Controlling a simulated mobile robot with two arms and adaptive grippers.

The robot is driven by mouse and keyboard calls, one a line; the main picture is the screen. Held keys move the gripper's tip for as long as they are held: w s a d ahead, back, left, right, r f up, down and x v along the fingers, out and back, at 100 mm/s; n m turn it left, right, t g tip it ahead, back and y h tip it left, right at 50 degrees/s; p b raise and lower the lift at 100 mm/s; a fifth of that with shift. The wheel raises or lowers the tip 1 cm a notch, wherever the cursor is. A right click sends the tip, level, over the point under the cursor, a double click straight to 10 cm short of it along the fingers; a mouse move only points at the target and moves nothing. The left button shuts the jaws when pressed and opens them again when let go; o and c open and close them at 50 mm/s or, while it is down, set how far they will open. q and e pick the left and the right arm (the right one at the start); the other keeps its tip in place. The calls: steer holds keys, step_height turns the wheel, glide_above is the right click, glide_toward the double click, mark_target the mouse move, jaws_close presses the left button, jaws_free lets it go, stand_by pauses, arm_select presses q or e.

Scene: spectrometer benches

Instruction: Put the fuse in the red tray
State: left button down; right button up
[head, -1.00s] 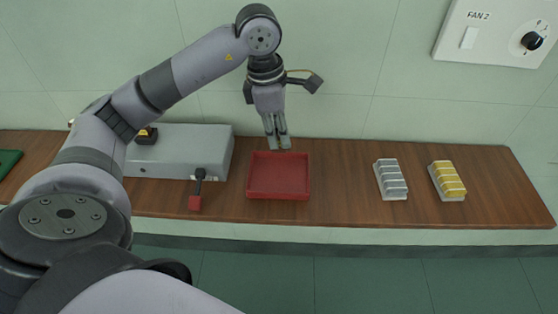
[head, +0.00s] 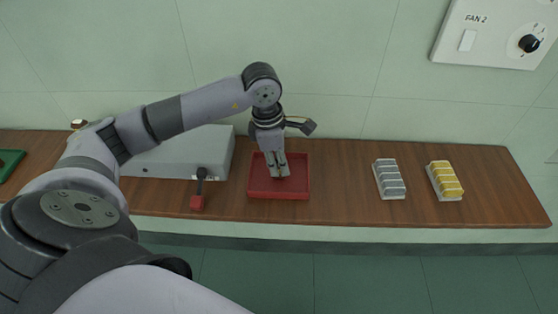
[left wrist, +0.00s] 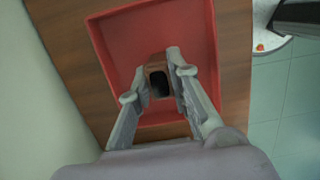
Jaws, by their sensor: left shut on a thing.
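The red tray (head: 302,188) sits on the wooden bench and fills much of the left wrist view (left wrist: 118,42). My left gripper (head: 278,176) points down inside the tray's outline. In the left wrist view its two fingertips (left wrist: 160,72) are closed around the sides of a small brown piece with a dark middle, which I take to be the fuse (left wrist: 159,84). In the head view the fuse is mostly hidden by the fingers. I cannot tell whether it touches the tray floor. My right gripper is not in view.
A grey box (head: 190,150) stands left of the tray, with a red-based lever (head: 198,201) in front. A grey ribbed block (head: 390,180) and a yellow ribbed block (head: 446,181) lie to the right. The bench between the tray and the grey block is clear.

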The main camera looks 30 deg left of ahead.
arm_select(q)
steer(key=c, duration=2)
jaws_free()
steer(key=shift+f, duration=0.2)
steer(key=o, duration=0.5)
steer(key=shift+r, duration=0.1)
steer(key=shift+r, duration=0.2)
steer(key=shift+a+r, duration=0.1)
steer(key=shift+r, duration=0.2)
steer(key=shift+s+a+r+b, duration=0.2)
steer(key=shift+r+b, duration=0.15)
steer(key=shift+r, duration=1.5)
steer(key=shift+s+a+r+b, duration=0.15)
steer(key=shift+a+r+b, duration=0.15)
steer(key=shift+r, duration=1.6)
steer(key=shift+s+a+r+b, duration=0.15)
steer(key=shift+r+b, duration=0.25)
steer(key=shift+r, duration=1.45)
steer(key=shift+f, duration=0.1)
